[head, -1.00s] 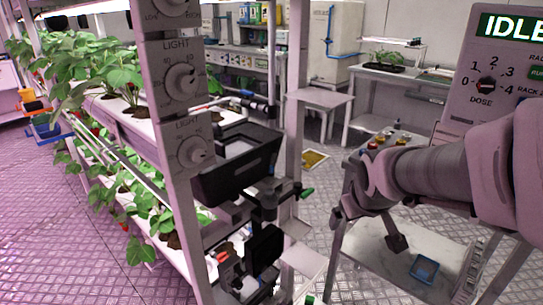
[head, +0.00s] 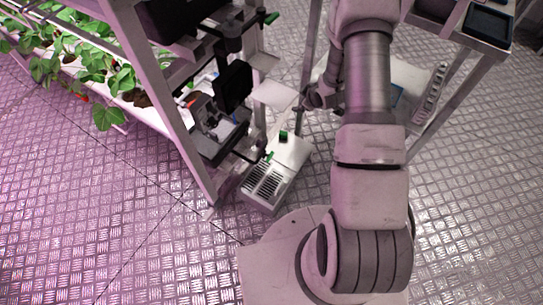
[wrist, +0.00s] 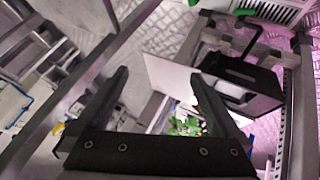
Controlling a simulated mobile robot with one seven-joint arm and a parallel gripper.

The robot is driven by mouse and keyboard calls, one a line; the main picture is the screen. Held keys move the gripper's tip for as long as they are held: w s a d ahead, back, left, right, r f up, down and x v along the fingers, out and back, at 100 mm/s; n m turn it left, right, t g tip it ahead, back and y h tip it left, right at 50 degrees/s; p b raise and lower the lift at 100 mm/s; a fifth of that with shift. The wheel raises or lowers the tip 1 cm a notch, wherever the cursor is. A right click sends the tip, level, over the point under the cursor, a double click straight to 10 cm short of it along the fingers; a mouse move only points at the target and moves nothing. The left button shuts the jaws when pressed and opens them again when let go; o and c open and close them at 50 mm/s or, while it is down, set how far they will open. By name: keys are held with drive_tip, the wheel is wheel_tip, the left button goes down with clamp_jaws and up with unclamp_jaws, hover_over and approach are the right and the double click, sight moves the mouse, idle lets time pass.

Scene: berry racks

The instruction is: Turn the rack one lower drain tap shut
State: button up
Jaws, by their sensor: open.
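In the head view a small green tap lever (head: 268,156) shows low on the rack's end, just above a slotted white floor box (head: 262,197). Another green lever (head: 271,18) sits higher, beside a black fitting. In the wrist view a green lever (wrist: 245,12) shows at the top, next to dark pipework; I cannot tell which of the two it is. My gripper (head: 318,98) is right of the rack's end, apart from both levers and partly hidden by my arm. In the wrist view my gripper (wrist: 160,85) has its fingers wide apart with nothing between them.
A black box-like unit (head: 234,86) and a white plate (head: 275,94) stick out from the rack. A rack post (head: 160,100) stands left of the taps. A table with dark trays (head: 488,27) is at the upper right. The metal floor at left is clear.

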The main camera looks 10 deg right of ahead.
drive_tip(key=s+a+f+n+y, duration=0.15)
drive_tip(key=s+f, duration=0.25)
drive_tip(key=f, duration=0.8)
drive_tip(key=y+b, duration=0.2)
approach(271, 157)
drive_tip(key=shift+n+t, duration=0.35)
drive_tip(key=shift+t, duration=0.05)
drive_tip(key=b+x, duration=0.3)
drive_tip(key=x, duration=0.1)
drive_tip(key=b+x, duration=0.3)
drive_tip(key=x, duration=0.2)
drive_tip(key=shift+s+a+f, duration=0.1)
drive_tip(key=shift+s+f, duration=0.15)
drive_tip(key=shift+c, duration=0.2)
drive_tip(key=c, duration=1.3)
drive_tip(key=shift+w+r+m+g+y, duration=0.1)
drive_tip(key=shift+w+m+g+y, duration=0.15)
drive_tip(key=shift+m+g+y, duration=0.8)
drive_tip(key=shift+c, duration=0.2)
drive_tip(key=shift+g, duration=0.35)
